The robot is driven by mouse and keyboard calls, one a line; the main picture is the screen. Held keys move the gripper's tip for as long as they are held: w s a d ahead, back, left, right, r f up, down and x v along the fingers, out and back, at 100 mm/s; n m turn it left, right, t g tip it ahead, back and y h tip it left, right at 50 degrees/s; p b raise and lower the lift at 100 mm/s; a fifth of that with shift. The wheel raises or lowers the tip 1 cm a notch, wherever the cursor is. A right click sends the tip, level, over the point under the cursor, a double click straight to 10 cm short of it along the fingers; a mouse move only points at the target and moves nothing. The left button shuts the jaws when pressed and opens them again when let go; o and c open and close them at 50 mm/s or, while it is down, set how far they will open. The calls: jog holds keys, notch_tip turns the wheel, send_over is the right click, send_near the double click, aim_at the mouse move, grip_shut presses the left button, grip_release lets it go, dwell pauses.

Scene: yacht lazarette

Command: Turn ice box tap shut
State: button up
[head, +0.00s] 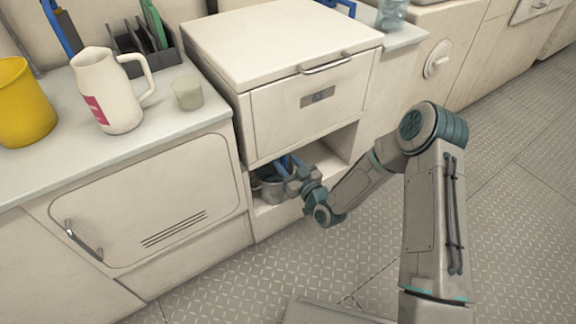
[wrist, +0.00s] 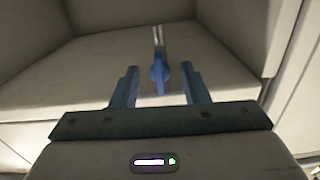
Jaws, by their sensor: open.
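The ice box tap (wrist: 159,78) has a blue lever below a thin metal stem, in the middle of the wrist view. The lever points toward me, lying between my gripper's two blue fingers. My gripper (wrist: 158,70) is open, with a visible gap on each side of the lever. In the head view my gripper (head: 286,162) reaches into the low recess under the white ice box (head: 300,105). I cannot make out the tap there, as my gripper and wrist cover that spot.
On the left counter stand a white jug (head: 112,92), a yellow bucket (head: 22,103) and a small cup (head: 188,94). The patterned floor (head: 235,275) is clear.

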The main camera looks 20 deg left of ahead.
grip_shut()
jog(key=shift+m, duration=0.3)
jog(key=shift+w+d+f+m+b, duration=0.1)
jog(key=shift+m+b, duration=0.4)
jog(key=shift+m, duration=3.7)
jog(key=shift+f+m+b, duration=0.1)
jog(key=shift+m+b, duration=0.35)
jog(key=shift+m, duration=3.75)
